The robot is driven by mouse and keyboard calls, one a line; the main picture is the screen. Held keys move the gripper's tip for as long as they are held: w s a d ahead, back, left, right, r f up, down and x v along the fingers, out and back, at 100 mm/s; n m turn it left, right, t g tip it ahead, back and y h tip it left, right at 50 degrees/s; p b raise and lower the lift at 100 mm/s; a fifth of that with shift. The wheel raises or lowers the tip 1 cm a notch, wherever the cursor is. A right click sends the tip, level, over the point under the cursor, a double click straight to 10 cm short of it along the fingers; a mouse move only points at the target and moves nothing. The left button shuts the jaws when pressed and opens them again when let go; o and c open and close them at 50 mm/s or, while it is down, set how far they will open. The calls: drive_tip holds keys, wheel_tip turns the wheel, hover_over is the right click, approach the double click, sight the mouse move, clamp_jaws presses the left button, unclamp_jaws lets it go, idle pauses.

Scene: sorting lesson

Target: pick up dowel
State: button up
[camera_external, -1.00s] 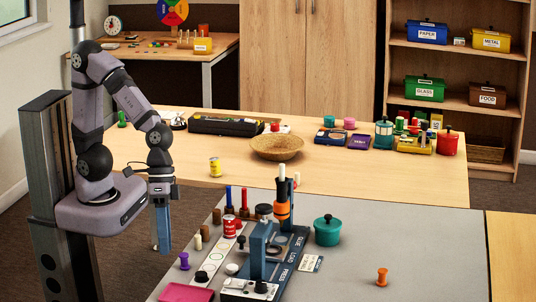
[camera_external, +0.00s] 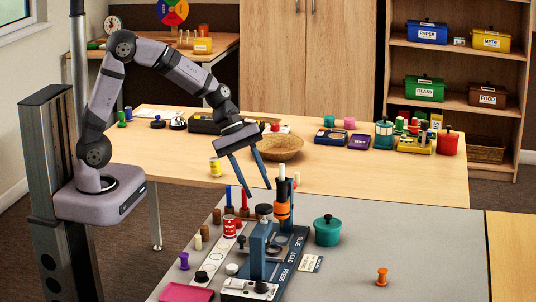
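My gripper (camera_external: 256,187) is open, with its two blue fingers pointing down and tilted to the right. Nothing shows between them. It hangs above the grey table, near several dowel-like pieces. A blue dowel (camera_external: 228,194) and a red dowel (camera_external: 244,197) stand upright in brown bases, below and left of the fingers. A pale dowel (camera_external: 282,173) stands upright in the orange and black holder (camera_external: 282,213) of the press, just right of the fingertips. A short cream peg (camera_external: 205,232) stands at the table's left. I cannot tell which one is the task's dowel.
The blue press (camera_external: 258,250) stands in the middle of the grey table (camera_external: 430,240). A teal pot (camera_external: 327,231), red can (camera_external: 229,227) and purple peg (camera_external: 184,261) stand around it. A wicker bowl (camera_external: 277,147) sits behind on the wooden table. The grey table's right side is mostly clear.

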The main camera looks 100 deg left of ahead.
sight(297, 179)
drive_tip(key=a+f+n+t+b, duration=0.1)
drive_tip(key=a+f+n, duration=0.1)
drive_tip(key=a, duration=0.4)
drive_tip(key=a+f+n+t+b, duration=0.1)
drive_tip(key=a+n+t+b, duration=0.1)
drive_tip(key=a+n, duration=0.2)
drive_tip(key=a+f+n+t+b, duration=0.1)
drive_tip(key=a+f+n, duration=0.1)
drive_tip(key=a, duration=0.6)
drive_tip(key=shift+s+a+f+n+t+y+b, duration=0.3)
drive_tip(key=shift+s+f+n+t+b, duration=0.1)
drive_tip(key=shift+n, duration=0.3)
drive_tip(key=s+a+n+t+y, duration=0.1)
drive_tip(key=a, duration=0.2)
drive_tip(key=s+a+n+t+b, duration=0.1)
drive_tip(key=a, duration=0.2)
drive_tip(key=a+f+n+t+y, duration=0.1)
drive_tip(key=a+n, duration=0.1)
drive_tip(key=a, duration=0.2)
drive_tip(key=shift+s+a+y+b, duration=0.1)
drive_tip(key=shift+s+y+b, duration=0.2)
drive_tip(key=shift+s+b, duration=0.1)
drive_tip(key=shift+r+p+x, duration=0.1)
drive_tip(key=shift+p+x, duration=0.05)
drive_tip(key=shift+x, duration=1.7)
drive_tip(key=shift+r+p+x, duration=0.15)
drive_tip(key=shift+x, duration=1.7)
drive_tip(key=shift+w, duration=0.1)
drive_tip(key=shift+c, duration=0.5)
clamp_jaws()
